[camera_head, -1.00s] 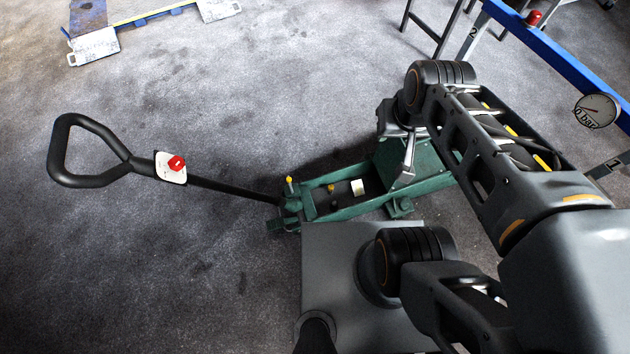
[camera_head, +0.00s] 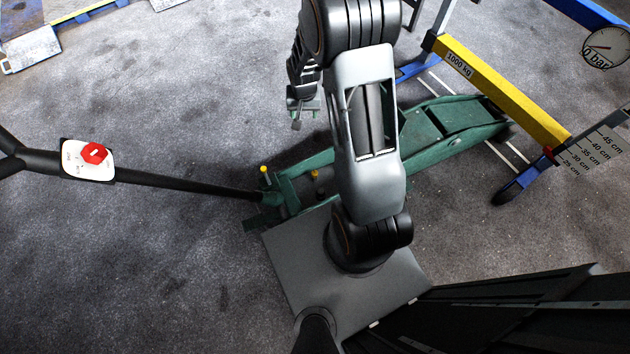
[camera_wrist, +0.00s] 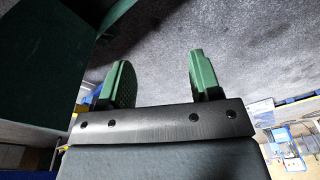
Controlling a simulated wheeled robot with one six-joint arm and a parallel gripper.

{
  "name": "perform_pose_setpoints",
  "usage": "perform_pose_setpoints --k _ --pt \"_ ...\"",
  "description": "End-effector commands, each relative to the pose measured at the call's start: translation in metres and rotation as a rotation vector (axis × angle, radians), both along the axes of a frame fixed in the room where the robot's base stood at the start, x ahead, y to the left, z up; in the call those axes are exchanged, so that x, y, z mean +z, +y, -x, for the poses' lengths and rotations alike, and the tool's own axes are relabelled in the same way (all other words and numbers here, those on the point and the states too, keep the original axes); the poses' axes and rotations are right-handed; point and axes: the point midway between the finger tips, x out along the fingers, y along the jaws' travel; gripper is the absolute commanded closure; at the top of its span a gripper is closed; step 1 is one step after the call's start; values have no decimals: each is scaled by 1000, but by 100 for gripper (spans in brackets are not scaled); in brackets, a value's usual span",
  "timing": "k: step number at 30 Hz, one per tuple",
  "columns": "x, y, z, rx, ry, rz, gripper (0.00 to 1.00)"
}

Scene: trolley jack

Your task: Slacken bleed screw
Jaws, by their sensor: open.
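The green trolley jack (camera_head: 455,118) lies on the floor, partly hidden behind my arm. A small yellow-topped part (camera_head: 264,170) stands upright at its handle end, and a brass-coloured part (camera_head: 315,174) sits inside its frame. I cannot tell which of these is the bleed screw. A red knob (camera_head: 95,153) sits on a white plate on the black handle. My gripper (camera_head: 303,105) is beyond the jack frame, apart from these parts. In the wrist view my gripper (camera_wrist: 160,80) has its two green fingers wide apart, with nothing between them.
A yellow beam (camera_head: 500,85) marked 1000 kg crosses near the jack's far end, with a blue-footed stand and a height scale (camera_head: 595,150). A pressure gauge (camera_head: 607,46) is at upper right. A dark green surface (camera_wrist: 40,70) is close in the wrist view.

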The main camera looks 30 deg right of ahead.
Motion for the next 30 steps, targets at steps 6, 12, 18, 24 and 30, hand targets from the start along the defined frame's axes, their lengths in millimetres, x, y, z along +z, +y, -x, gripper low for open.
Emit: perform_pose_setpoints --k 6,12,18,24,30 --pt "-176 -21 -3 -127 66 -16 42" --pt "-256 -30 6 -196 94 -24 42" --pt "-290 -33 11 -220 104 -26 42" --pt "-324 -33 12 -223 105 -27 42" --pt "-364 -33 12 -222 105 -27 42"
